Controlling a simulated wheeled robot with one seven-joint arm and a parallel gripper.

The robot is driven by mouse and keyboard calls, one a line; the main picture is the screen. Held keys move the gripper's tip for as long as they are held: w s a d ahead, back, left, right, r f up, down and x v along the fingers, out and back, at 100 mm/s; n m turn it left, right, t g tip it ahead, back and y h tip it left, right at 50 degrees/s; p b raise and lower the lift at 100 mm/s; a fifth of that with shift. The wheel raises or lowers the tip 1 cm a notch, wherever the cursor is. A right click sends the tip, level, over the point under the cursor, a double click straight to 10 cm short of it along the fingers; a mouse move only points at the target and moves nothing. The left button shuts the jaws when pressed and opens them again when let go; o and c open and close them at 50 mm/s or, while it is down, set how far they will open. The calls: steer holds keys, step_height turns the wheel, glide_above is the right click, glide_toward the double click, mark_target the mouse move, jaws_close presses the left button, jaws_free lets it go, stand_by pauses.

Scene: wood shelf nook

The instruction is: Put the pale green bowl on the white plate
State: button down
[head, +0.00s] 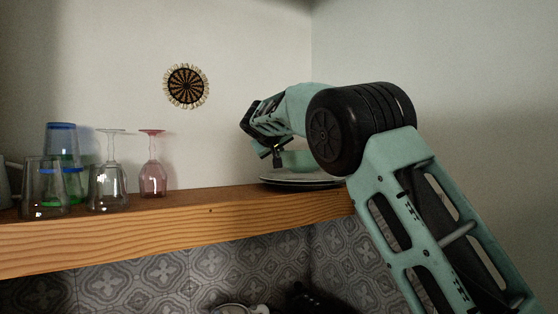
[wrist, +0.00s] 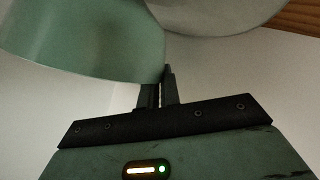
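The pale green bowl (head: 298,159) is upright over the white plate (head: 300,181) at the right end of the wooden shelf. Whether the bowl touches the plate or hangs just above it, I cannot tell. My gripper (head: 278,152) reaches the bowl's left side, with its fingers close together at the rim. In the wrist view the bowl (wrist: 85,40) fills the upper left, its edge at the fingertips (wrist: 160,85), which look shut on its wall. The plate (wrist: 215,14) shows partly at the top. My arm hides the bowl's right side.
Several upturned glasses stand on the shelf (head: 200,222) at the left, including a clear tumbler (head: 43,190), a clear goblet (head: 108,185) and a pink goblet (head: 152,178). A round woven decoration (head: 186,86) hangs on the wall. The shelf between glasses and plate is clear.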

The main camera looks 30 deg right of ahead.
steer(key=shift+f, duration=1.3)
steer(key=shift+f, duration=0.15)
steer(key=c, duration=1.6)
jaws_free()
steer(key=shift+s+a, duration=0.15)
steer(key=shift+a, duration=0.1)
steer(key=b+v, duration=0.5)
steer(key=v, duration=0.6)
steer(key=shift+r+b, duration=0.3)
steer(key=shift+b, duration=0.05)
steer(key=shift+s+a, duration=0.15)
